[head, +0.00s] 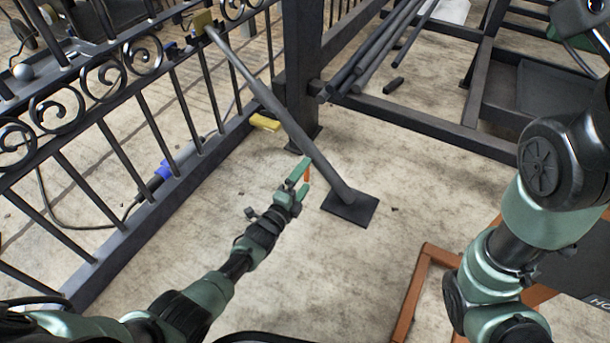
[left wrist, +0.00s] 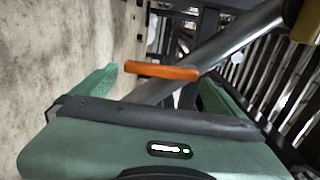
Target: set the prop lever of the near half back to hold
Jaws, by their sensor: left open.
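The near gate half (head: 125,75) is black with scrolls and upright bars. A grey prop bar (head: 255,85) slants from its yellow bracket (head: 202,20) down to a dark floor plate (head: 351,208). The orange prop lever (head: 307,173) shows beside the lower bar, and in the left wrist view (left wrist: 160,71) it lies across the bar. My left gripper (head: 303,181) is open, its green fingers on either side of the lever. I cannot tell whether they touch it. My right arm shows at the right, but its gripper is not visible.
A dark post (head: 302,60) stands behind the bar. Loose dark tubes (head: 375,48) lie on a low frame at the back. A yellow block (head: 264,122) is by the gate's foot. An orange frame (head: 418,285) stands front right. The floor between is mostly clear.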

